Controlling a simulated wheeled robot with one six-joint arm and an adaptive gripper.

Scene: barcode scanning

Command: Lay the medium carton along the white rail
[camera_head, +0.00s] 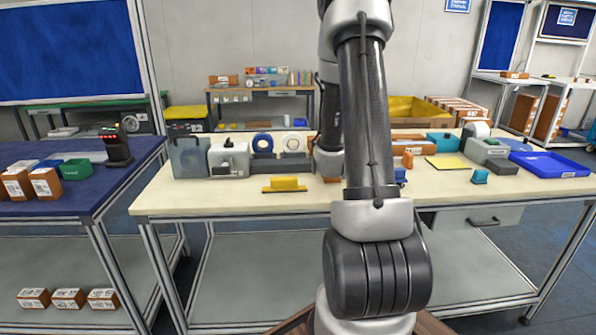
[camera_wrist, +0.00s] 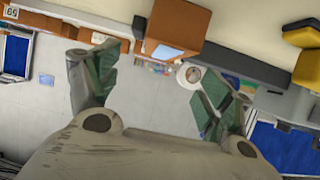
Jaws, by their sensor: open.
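In the wrist view my gripper (camera_wrist: 148,60) is open, its two green-padded fingers apart with nothing held between them. An orange-brown carton (camera_wrist: 178,22) with a pale label shows beyond the fingertips at the top of that view. In the head view my arm hides the gripper. Brown cartons (camera_head: 46,183) with white labels stand on the blue-topped table at the left. An orange-brown box (camera_head: 408,148) is partly visible right of my arm. I cannot tell which carton is the medium one. I cannot make out the white rail with certainty.
The pale worktable (camera_head: 235,203) has a clear front strip. A yellow block (camera_head: 284,184), tape dispensers (camera_head: 263,145) and a blue tray (camera_head: 550,163) stand on it. A dark scanner stand (camera_head: 116,148) is on the left table. More cartons (camera_head: 68,298) lie on a low shelf.

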